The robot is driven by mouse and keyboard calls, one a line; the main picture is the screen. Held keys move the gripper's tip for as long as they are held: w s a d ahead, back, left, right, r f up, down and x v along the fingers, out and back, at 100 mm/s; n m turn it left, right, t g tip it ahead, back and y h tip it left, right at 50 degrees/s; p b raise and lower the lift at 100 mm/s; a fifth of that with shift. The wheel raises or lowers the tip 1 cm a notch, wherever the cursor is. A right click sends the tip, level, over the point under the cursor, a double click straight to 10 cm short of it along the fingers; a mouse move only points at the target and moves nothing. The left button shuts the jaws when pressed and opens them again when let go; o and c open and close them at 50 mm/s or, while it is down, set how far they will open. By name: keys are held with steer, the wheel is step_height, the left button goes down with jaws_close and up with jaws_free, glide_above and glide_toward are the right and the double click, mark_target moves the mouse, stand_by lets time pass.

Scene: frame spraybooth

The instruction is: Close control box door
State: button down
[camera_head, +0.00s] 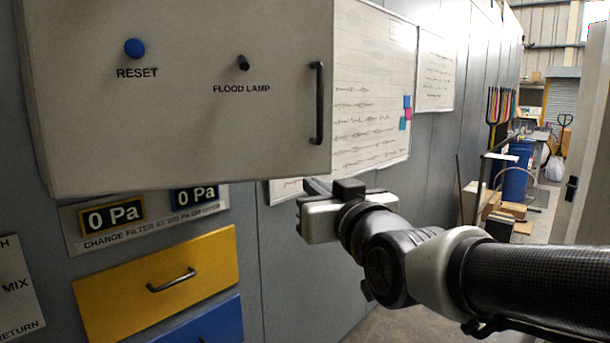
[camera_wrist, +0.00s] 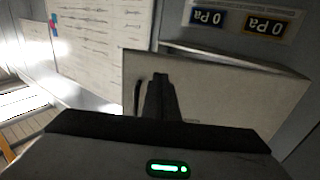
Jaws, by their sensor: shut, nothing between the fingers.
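The control box door (camera_head: 190,90) fills the upper left of the head view, a pale panel with a blue RESET knob (camera_head: 134,48) and a black FLOOD LAMP switch (camera_head: 243,62). Its dark vertical handle (camera_head: 317,103) is near the right edge. The door (camera_wrist: 215,95) also shows upside down in the wrist view, with the handle (camera_wrist: 137,97) at its left. It appears ajar, a narrow wedge showing along its lower edge. My gripper (camera_head: 316,186) is shut and empty near the door's lower right corner. Its fingers (camera_wrist: 160,82) overlap the door in the wrist view; contact cannot be told.
Pressure displays (camera_head: 112,214) and a yellow drawer (camera_head: 160,285) are below the door. A whiteboard (camera_head: 372,90) hangs on the wall to the right. Boards and a blue barrel (camera_head: 517,170) stand farther back; some floor between is open.

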mark_target(292, 170)
steer(key=p+x, duration=0.1)
steer(key=x, duration=0.8)
steer(key=shift+w+a, duration=0.1)
steer(key=shift+w, duration=0.35)
